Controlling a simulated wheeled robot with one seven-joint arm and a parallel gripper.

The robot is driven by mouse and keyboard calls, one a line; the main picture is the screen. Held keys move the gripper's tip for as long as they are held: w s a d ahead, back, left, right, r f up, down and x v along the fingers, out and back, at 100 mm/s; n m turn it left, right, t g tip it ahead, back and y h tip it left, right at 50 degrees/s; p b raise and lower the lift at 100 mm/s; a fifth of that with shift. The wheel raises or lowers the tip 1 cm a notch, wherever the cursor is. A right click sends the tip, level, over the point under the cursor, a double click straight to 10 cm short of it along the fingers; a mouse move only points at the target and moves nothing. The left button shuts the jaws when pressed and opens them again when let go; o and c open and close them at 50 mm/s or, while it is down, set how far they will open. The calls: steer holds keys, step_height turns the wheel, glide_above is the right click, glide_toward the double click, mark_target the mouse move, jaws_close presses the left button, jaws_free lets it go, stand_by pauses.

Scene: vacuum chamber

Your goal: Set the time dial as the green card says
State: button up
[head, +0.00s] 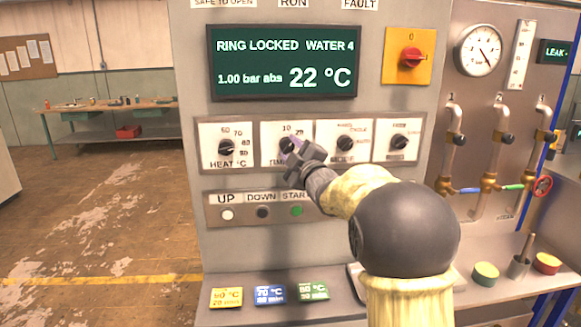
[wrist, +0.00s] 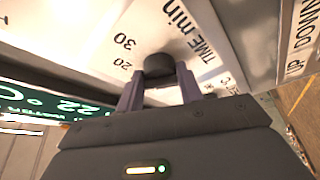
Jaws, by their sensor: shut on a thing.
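The time dial (head: 285,145) is a black knob on a white plate, second from left in the dial row. In the wrist view the knob (wrist: 159,65) sits between my two fingers, with the words TIME min and the marks 20 and 30 around it. My gripper (wrist: 158,78) is shut on this knob; it also shows in the head view (head: 293,148), coming from the lower right and covering part of the plate. The pointer's setting is hidden. The green card (head: 313,291) lies on the ledge below; its small lower line is hard to read.
The heat dial (head: 226,147) is left of the time dial, and two more dials stand to the right. The UP, DOWN and START buttons (head: 262,212) are below. A yellow card (head: 226,298) and a blue card (head: 270,295) lie beside the green one. The display (head: 285,63) reads 22 °C.

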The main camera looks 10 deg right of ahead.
steer(key=m+b, duration=0.2)
steer(key=f+m+t+h+b, duration=0.1)
steer(key=m+b, duration=0.1)
steer(key=b, duration=0.1)
steer(key=shift+a+f+t, duration=0.1)
steer(key=shift+f+t, duration=0.05)
steer(key=shift+t, duration=0.15)
steer(key=m+h+b, duration=0.1)
steer(key=m+b, duration=0.1)
steer(key=m+t+h+b, duration=0.1)
steer(key=m+b, duration=0.2)
steer(key=shift+a, duration=0.15)
steer(key=m+h+b, duration=0.1)
steer(key=m, duration=0.1)
steer(key=m+h+b, duration=0.1)
steer(key=m, duration=0.2)
steer(key=m+h+b, duration=0.1)
steer(key=m, duration=0.1)
steer(key=shift+a+r+t+h+b, duration=0.15)
steer(key=shift+r+t+h+b, duration=0.1)
steer(key=shift+t+h+b, duration=0.05)
steer(key=shift+m, duration=0.3)
steer(key=o, duration=1)
steer(key=shift+r, duration=0.1)
steer(key=b+v, duration=0.3)
steer(key=v, duration=1.4)
steer(key=shift+s+a, duration=0.1)
steer(key=shift+a, duration=0.05)
